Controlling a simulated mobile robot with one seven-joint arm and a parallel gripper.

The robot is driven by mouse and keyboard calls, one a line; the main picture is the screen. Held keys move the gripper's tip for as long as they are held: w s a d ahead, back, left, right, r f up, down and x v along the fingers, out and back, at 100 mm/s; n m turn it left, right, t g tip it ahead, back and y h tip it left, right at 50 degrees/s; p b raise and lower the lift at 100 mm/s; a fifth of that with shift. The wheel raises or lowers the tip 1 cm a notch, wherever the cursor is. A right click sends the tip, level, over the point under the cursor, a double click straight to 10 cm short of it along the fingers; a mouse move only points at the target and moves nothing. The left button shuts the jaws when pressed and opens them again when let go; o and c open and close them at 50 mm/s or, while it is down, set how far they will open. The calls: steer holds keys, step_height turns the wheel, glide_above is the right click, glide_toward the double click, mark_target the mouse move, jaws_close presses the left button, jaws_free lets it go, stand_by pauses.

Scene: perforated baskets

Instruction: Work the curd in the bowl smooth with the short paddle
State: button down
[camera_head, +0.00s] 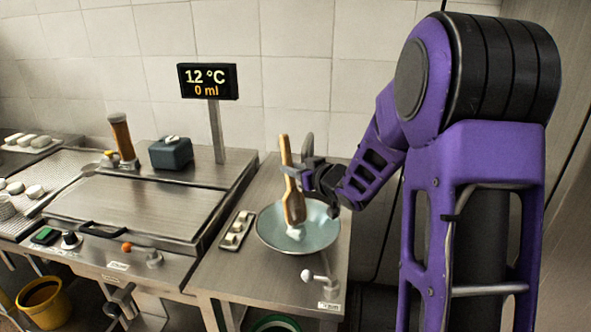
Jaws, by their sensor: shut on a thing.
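A short wooden paddle (291,190) is held nearly upright in my gripper (299,176), which is shut on its shaft. The paddle's broad lower end reaches down over the pale green-grey bowl (271,237). A small white lump of curd (296,232) shows in the bowl at or just below the paddle's tip. I cannot tell whether the tip touches it. The bowl stands on the metal counter at the right, and my gripper is above its back right rim.
A narrow tray with white pieces (236,230) lies left of the bowl. A small tap-like fitting (318,277) stands in front of it. A lidded metal vat (130,207) fills the left.

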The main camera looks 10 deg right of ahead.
steer(key=shift+s+a+f, duration=0.3)
steer(key=shift+s+a, duration=0.05)
steer(key=shift+a, duration=0.25)
step_height(320, 180, up, 9)
steer(key=p, duration=0.3)
steer(key=shift+r+p, duration=0.15)
steer(key=shift+p, duration=0.15)
stand_by(0.3)
stand_by(0.3)
steer(key=shift+w+d+f+b, duration=0.1)
steer(key=shift+d+f+b, duration=0.05)
steer(key=shift+f+b, duration=1.65)
steer(key=shift+w+d+f+b, duration=0.15)
steer(key=shift+f+b, duration=1)
steer(key=shift+f, duration=1.15)
steer(key=shift+s+f, duration=0.1)
steer(key=shift+f, duration=0.2)
steer(key=shift+d, duration=0.15)
